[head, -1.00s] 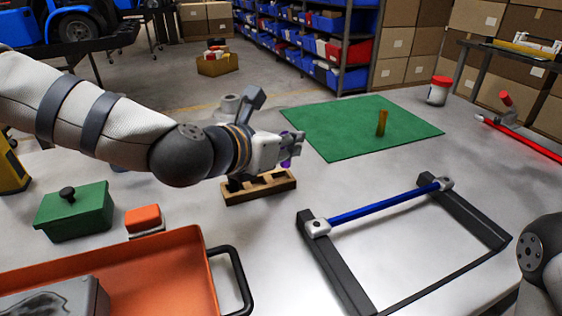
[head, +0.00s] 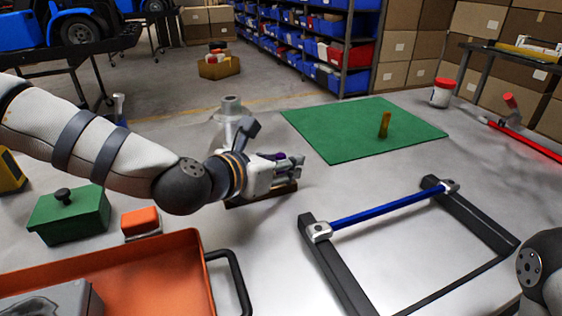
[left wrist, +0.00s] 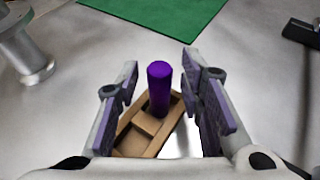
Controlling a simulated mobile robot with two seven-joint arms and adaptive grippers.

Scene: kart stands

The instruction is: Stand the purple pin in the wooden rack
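The purple pin (left wrist: 159,85) stands roughly upright between my left gripper's fingers in the left wrist view. Its lower end is at the far compartment of the wooden rack (left wrist: 133,143); I cannot tell how deep it sits. My left gripper (head: 292,166) is low over the rack (head: 262,199), hiding most of it in the head view. In the left wrist view the gripper (left wrist: 164,100) is open, with a gap on both sides of the pin. My right gripper is out of view; only part of the right arm shows at the right edge.
A green mat (head: 350,140) with a yellow-brown piece (head: 384,125) lies behind. A black frame with a blue bar (head: 385,209) stands at front right. An orange tray (head: 150,275), a green box (head: 70,216) and an orange block (head: 140,221) are at left. A grey post (head: 231,106) stands behind my gripper.

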